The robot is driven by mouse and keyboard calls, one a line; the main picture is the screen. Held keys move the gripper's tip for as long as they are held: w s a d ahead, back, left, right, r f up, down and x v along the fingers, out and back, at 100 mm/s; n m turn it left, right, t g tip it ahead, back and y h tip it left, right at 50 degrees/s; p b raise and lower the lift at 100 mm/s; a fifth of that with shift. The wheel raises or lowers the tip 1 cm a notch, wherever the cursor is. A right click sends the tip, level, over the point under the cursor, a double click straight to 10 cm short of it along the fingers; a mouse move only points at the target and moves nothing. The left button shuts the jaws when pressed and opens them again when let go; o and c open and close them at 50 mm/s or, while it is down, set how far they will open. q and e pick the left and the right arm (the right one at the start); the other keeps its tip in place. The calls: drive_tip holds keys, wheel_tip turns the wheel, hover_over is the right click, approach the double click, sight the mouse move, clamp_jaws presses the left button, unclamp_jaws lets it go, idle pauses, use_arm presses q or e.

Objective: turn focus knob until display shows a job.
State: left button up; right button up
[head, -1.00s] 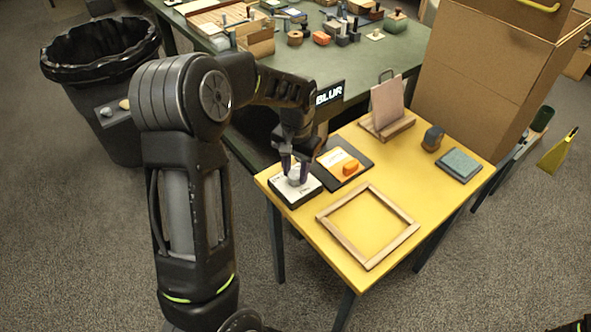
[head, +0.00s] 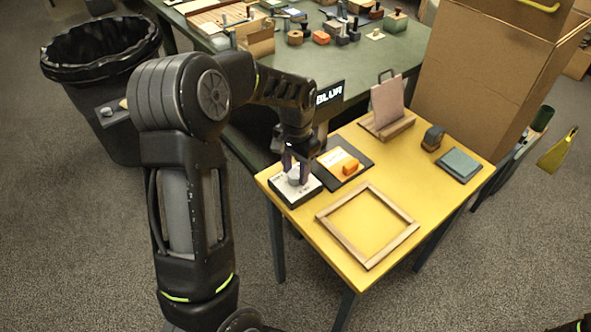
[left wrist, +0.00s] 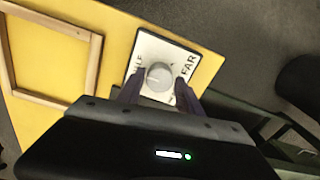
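The focus knob (head: 294,178) is a small grey-white round knob on a white plate in a dark base (head: 308,190), at the yellow table's left corner. In the left wrist view the knob (left wrist: 159,77) has a pointer mark, and the plate reads FAR on the right, with partly hidden lettering on the left. My left gripper (head: 296,173) points down over the knob, its fingers on either side. In the left wrist view the fingers (left wrist: 160,88) stand apart, with slim gaps beside the knob. The black display (head: 329,93) appears to read BLUR, partly covered by my arm.
On the yellow table (head: 410,188) are a wooden frame (head: 337,236), an orange block (head: 350,167) on a dark board, a stand with a pink panel (head: 388,100), a dark round object (head: 433,138) and a blue-grey pad (head: 459,165). A cardboard box (head: 480,70) stands behind.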

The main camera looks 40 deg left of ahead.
sight(296, 174)
use_arm(q)
drive_tip(key=shift+o, duration=1.3)
wheel_tip(296, 174, up, 8)
drive_tip(key=shift+d+f, duration=0.1)
